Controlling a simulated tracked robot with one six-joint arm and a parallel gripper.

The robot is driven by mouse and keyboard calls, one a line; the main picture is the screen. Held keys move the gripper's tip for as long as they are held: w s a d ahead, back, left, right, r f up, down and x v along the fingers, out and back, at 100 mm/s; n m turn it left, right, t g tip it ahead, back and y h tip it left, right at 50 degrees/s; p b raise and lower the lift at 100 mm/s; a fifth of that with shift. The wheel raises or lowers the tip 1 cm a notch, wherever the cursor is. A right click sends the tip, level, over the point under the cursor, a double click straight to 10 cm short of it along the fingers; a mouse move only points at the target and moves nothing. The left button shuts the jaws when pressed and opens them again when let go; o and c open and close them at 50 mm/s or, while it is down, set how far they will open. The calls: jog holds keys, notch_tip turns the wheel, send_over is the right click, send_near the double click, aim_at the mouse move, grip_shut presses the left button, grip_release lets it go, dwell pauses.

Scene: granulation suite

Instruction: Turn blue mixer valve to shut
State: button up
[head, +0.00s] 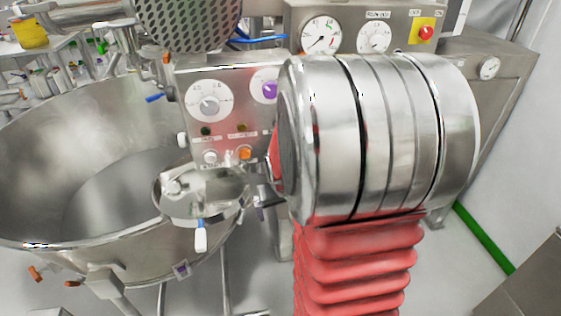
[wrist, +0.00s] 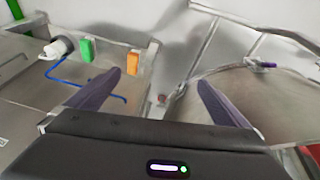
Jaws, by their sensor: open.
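In the head view a small blue handle (head: 155,98) sticks out beside the rim of the steel mixing bowl (head: 60,130). A thin blue bar (head: 262,40) shows behind the control panel. I cannot tell which of these is the mixer valve, or its setting. In the wrist view my gripper (wrist: 159,80) is open, its two dark fingers wide apart with nothing between them. A bent blue rod (wrist: 75,84) runs at the left and passes behind the left finger. Contact between them is not visible. My gripper does not show in the head view.
A control panel (head: 225,75) with dials stands right of the bowl. A small round lid (head: 215,185) with a white-and-blue handle (head: 200,236) is below it. In the wrist view, green (wrist: 86,50) and orange (wrist: 133,62) blocks stand near the blue rod.

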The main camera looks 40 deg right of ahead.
jog(key=w+d+f+t+h, duration=0.1)
jog(key=w+d+f+t, duration=0.2)
jog(key=d, duration=0.4)
jog(key=w+d+f+t+h, duration=0.1)
jog(key=w+d+f, duration=0.1)
jog(key=d+f, duration=0.4)
jog(key=w+d+f+t+h, duration=0.1)
jog(key=w+d+f+t, duration=0.15)
jog(key=d, duration=0.55)
jog(key=s+d+f+m+t+h, duration=0.1)
jog(key=s+d+f+t+h, duration=0.2)
jog(key=s+f+t, duration=0.3)
notch_tip(320, 180, down, 2)
jog(key=shift+s+d+f+h, duration=0.3)
jog(key=shift+s+d, duration=0.4)
jog(key=shift+s, duration=0.15)
jog(key=shift+w, duration=0.1)
jog(key=x, duration=1.3)
jog(key=shift+w+d+r, duration=0.15)
jog(key=shift+w+d, duration=0.05)
jog(key=shift+w, duration=0.1)
